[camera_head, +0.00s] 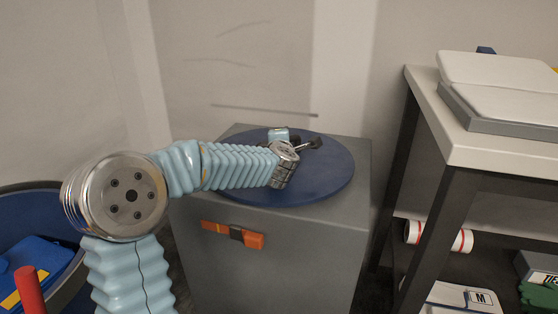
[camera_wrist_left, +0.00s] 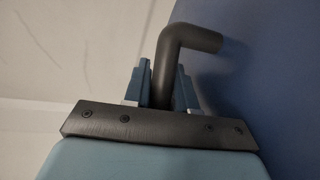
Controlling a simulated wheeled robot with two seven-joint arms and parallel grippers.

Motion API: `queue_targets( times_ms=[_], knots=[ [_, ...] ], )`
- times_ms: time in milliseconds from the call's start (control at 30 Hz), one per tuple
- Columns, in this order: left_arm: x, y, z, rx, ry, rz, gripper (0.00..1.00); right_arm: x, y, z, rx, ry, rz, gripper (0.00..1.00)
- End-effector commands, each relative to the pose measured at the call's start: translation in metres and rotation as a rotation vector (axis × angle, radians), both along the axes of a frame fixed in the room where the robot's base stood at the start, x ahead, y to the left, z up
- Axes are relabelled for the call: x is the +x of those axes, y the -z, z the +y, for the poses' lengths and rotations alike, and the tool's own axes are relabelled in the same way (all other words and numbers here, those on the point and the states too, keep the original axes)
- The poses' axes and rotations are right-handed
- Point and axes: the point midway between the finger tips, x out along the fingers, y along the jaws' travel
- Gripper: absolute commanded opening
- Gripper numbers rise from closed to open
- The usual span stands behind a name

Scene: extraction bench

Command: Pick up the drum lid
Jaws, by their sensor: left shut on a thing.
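The drum lid (camera_head: 325,178) is a round, dark blue disc at the top of a grey cabinet (camera_head: 290,255) in the head view. I cannot tell whether it touches the cabinet top. My left arm reaches over it from the left, and my left gripper (camera_head: 306,145) is at its far middle part. In the left wrist view, the blue fingers of the gripper (camera_wrist_left: 163,85) are shut on the lid's dark grey bent handle (camera_wrist_left: 188,38). The lid's blue face (camera_wrist_left: 275,80) fills the right side there. My wrist hides part of the lid. My right gripper is not in view.
A blue open drum (camera_head: 40,195) with blue things inside stands at the left. A white-topped bench (camera_head: 430,120) with shelves stands close at the right. A wall is behind the cabinet.

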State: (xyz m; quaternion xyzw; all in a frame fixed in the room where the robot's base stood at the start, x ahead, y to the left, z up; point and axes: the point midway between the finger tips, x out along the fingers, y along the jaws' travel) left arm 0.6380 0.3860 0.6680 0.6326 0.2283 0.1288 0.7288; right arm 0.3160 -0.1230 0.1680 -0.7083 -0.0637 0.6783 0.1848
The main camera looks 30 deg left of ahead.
Motion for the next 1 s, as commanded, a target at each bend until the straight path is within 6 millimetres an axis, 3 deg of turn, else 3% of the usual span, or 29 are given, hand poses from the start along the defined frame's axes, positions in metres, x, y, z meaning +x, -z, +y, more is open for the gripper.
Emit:
queue_targets(
  times_ms=[367,633,867,1000],
  knots=[
    [0.0,-0.005,0.0,0.0,0.001,-0.002,0.0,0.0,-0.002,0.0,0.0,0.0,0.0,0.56],
    [0.0,-0.038,0.0,0.001,-0.001,-0.006,0.0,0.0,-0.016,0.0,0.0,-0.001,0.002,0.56],
    [-0.031,-0.081,-0.018,0.002,0.002,-0.008,0.0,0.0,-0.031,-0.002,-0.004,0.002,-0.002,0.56],
    [-0.059,-0.104,-0.033,0.001,0.002,-0.007,0.0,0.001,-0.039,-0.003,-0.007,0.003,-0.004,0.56]
  ],
)
